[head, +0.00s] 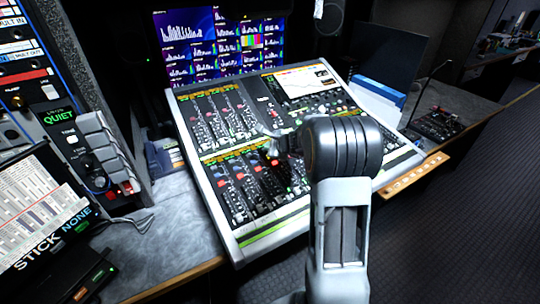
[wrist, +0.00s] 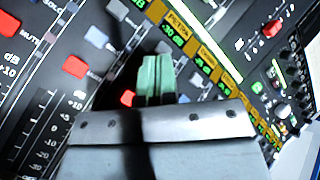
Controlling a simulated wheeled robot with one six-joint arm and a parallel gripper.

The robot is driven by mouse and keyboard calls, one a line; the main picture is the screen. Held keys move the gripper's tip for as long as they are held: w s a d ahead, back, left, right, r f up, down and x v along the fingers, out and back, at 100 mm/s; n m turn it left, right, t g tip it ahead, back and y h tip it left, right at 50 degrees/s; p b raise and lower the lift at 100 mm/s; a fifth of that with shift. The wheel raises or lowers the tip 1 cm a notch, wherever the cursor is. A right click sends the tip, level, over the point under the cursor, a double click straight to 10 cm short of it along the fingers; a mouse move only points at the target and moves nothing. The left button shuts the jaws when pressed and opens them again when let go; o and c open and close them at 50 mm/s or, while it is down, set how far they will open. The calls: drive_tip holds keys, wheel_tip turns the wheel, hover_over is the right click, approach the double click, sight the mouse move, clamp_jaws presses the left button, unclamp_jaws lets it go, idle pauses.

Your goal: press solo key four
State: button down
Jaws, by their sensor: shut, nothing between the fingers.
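The mixing console (head: 227,180) stands on the desk in the head view, with upper and lower banks of channel strips. My gripper (head: 275,148) is over the top part of the lower bank, partly hidden by my arm. In the wrist view my gripper (wrist: 156,80) shows green fingertips closed together with nothing between them. Around them are grey keys (wrist: 97,38), near a SOLO label, and red keys (wrist: 75,67), near a MUTE label. A green-lit display strip (wrist: 205,68) runs just beyond the fingertips. I cannot tell which key is solo four, or whether the fingertips touch anything.
Monitors (head: 220,45) with meter pictures stand behind the console. A blue folder (head: 378,91) and a small panel with a gooseneck microphone (head: 437,122) are at right. A grey QUIET panel (head: 90,150) stands at left. The grey desk (head: 165,235) has free room left of the console.

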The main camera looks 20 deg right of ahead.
sight(271, 161)
drive_tip(key=r+p, duration=0.2)
drive_tip(key=r, duration=0.1)
drive_tip(key=r+p, duration=0.1)
drive_tip(key=r, duration=0.1)
drive_tip(key=shift+s+r+p, duration=0.25)
drive_tip(key=shift+s+p, duration=0.15)
